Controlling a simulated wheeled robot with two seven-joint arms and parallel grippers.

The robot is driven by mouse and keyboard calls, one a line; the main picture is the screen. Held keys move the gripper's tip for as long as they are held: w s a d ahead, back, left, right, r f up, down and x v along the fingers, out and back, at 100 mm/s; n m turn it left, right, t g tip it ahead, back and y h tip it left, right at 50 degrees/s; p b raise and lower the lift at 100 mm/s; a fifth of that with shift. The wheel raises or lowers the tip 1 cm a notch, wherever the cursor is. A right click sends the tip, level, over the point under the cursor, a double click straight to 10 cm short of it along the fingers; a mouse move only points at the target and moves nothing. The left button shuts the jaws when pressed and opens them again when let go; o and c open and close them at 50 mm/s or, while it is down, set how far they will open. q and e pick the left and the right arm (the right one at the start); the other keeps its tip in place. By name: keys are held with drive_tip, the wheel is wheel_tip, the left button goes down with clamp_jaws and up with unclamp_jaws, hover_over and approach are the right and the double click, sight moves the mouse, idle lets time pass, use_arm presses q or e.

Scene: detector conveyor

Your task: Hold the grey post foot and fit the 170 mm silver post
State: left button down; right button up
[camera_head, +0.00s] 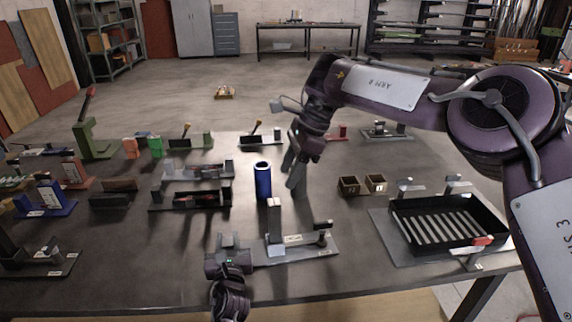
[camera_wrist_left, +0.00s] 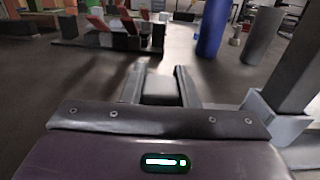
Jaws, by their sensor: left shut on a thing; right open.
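My left gripper (camera_head: 229,243) is low over the table near its front edge. In the left wrist view its two fingers are shut on a small grey block (camera_wrist_left: 160,88), which looks like the grey post foot. My right gripper (camera_head: 296,188) points down, open, just right of the blue cylinder (camera_head: 263,180). A grey, post-like shape (camera_wrist_left: 262,36) stands right of the blue cylinder in the left wrist view; I cannot tell whether it is the silver post or a right finger. No other silver post is clearly seen.
A grey fixture plate (camera_head: 300,250) with a tall upright block (camera_head: 274,215) stands directly right of my left gripper. A black slotted tray (camera_head: 440,222) is at the right, with two small brown boxes (camera_head: 349,184) nearer the middle. Several fixtures crowd the left side.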

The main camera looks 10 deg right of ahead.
use_arm(q)
drive_tip(key=c, duration=1)
unclamp_jaws()
drive_tip(key=shift+c, duration=0.2)
drive_tip(key=shift+s, duration=0.1)
